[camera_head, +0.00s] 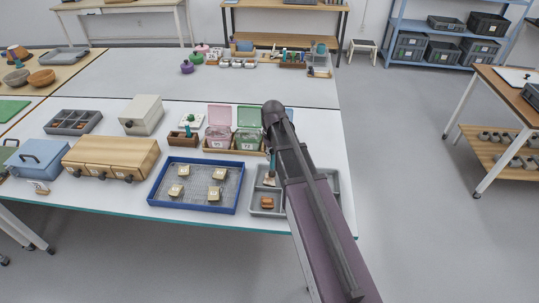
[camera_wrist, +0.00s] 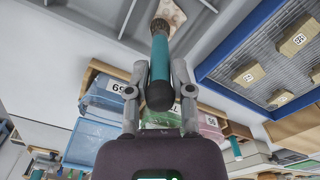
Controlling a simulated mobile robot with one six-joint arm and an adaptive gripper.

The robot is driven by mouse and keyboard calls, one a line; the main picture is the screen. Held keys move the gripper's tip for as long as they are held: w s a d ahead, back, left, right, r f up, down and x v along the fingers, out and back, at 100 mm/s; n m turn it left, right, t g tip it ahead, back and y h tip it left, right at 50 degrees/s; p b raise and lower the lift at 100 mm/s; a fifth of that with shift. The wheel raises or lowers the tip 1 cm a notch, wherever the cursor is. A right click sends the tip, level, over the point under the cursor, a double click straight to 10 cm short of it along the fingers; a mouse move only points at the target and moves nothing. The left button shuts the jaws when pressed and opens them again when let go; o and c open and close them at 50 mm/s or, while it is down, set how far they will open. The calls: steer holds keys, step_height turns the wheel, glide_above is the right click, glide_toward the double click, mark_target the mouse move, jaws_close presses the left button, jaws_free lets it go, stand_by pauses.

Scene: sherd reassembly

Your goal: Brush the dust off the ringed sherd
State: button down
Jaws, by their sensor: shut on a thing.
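My gripper (camera_wrist: 159,70) is shut on a brush (camera_wrist: 160,50) with a teal handle and a dark rounded end. In the wrist view the brush's far tip reaches a pale pinkish sherd (camera_wrist: 173,12), touching it or just over it. In the head view this sherd (camera_head: 269,181) lies in a compartment of the grey tray (camera_head: 333,181), with the teal brush (camera_head: 272,163) upright above it. My arm hides the gripper's fingers and part of the tray there. An orange-brown sherd (camera_head: 267,203) lies in the nearer compartment. I cannot make out a ring on either.
A blue-rimmed mesh tray (camera_head: 151,196) with several labelled pale pieces stands left of the grey tray. Behind are pink (camera_head: 218,136) and green (camera_head: 248,138) open boxes. A wooden drawer box (camera_head: 110,155) and a pale box (camera_head: 142,113) stand further left.

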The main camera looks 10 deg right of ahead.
steer(key=shift+a, duration=0.15)
steer(key=shift+w+a, duration=0.25)
steer(key=shift+a, duration=0.45)
stand_by(0.3)
steer(key=shift+s+d, duration=0.25)
steer(key=shift+d, duration=0.6)
steer(key=shift+r+p, duration=2.95)
steer(key=shift+p, duration=0.05)
steer(key=shift+r+p, duration=1.5)
steer(key=shift+r, duration=0.05)
steer(key=shift+f, duration=0.2)
